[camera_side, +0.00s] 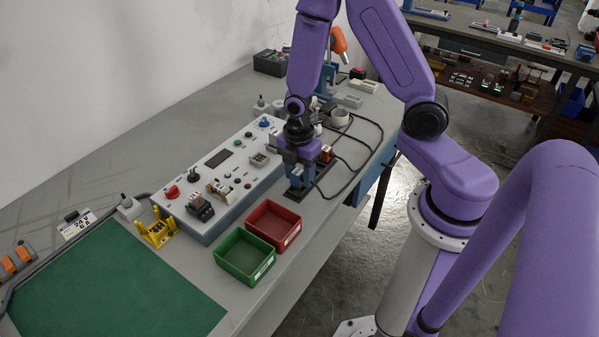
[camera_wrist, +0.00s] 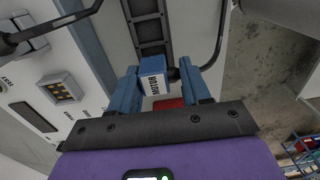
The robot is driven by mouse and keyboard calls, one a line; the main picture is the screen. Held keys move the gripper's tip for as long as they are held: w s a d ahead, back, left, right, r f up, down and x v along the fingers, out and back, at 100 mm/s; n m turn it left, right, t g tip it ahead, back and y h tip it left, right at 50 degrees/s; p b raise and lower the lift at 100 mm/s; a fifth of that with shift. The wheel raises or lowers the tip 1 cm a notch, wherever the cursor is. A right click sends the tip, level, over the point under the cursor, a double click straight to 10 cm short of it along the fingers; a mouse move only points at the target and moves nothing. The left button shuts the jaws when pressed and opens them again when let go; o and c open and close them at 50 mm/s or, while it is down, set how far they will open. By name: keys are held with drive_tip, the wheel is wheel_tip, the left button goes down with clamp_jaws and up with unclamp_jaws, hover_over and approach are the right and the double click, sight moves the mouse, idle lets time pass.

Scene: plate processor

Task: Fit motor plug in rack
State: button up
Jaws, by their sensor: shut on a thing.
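My gripper (camera_wrist: 163,82) is shut on the motor plug (camera_wrist: 153,84), a blue block with a white face lettered "MOTOR", held between two blue fingers. A black slotted rack (camera_wrist: 148,32) runs up the wrist view just beyond the plug, and its visible slots look empty. I cannot tell whether the plug touches the rack. In the side view my gripper (camera_side: 300,182) points down low over the bench, right of the control panel and behind the red bin. The plug is not clear there, and the arm hides much of the rack.
A sloped control panel (camera_side: 225,158) with knobs and sockets stands to the left. A red bin (camera_side: 274,224) and a green bin (camera_side: 244,256) stand in front, with a yellow holder (camera_side: 157,232) farther left. A black cable (camera_side: 376,152) loops on the bench to the right.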

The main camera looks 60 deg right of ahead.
drive_tip(key=shift+f, duration=0.9)
idle(0.4)
drive_tip(key=o, duration=1.2)
wheel_tip(320, 180, up, 17)
drive_tip(key=s+a+r+m, duration=0.1)
drive_tip(key=s, duration=0.5)
drive_tip(key=s+a+m, duration=0.2)
drive_tip(key=s, duration=0.4)
drive_tip(key=s+a+r+m, duration=0.1)
drive_tip(key=s+a+m, duration=0.1)
drive_tip(key=s, duration=0.4)
drive_tip(key=shift+s+a+r, duration=0.2)
drive_tip(key=shift+s+r, duration=0.1)
